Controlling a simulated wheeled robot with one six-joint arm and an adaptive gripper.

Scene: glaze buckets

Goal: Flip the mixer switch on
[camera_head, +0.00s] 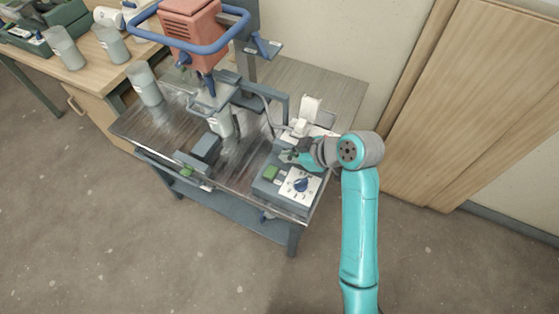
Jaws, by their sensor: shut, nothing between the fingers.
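A mixer with a red motor head (192,25) and a blue ring handle stands on the metal table. A grey control box (266,192) sits at the table's front right. It carries a green switch (270,172) and a white dial plate with a blue knob (301,184). My gripper (286,156) is shut and empty, just behind the box's back edge, a little above and right of the green switch in the picture. I cannot tell whether it touches the box. The switch's on or off position is too small to read.
A low dark block with a green part (187,171) lies at the table's front left. A light cup (220,124) stands under the mixer. A white device (310,106) stands behind my gripper. Pale buckets (144,84) stand at left. Wooden panels (480,90) lean at right.

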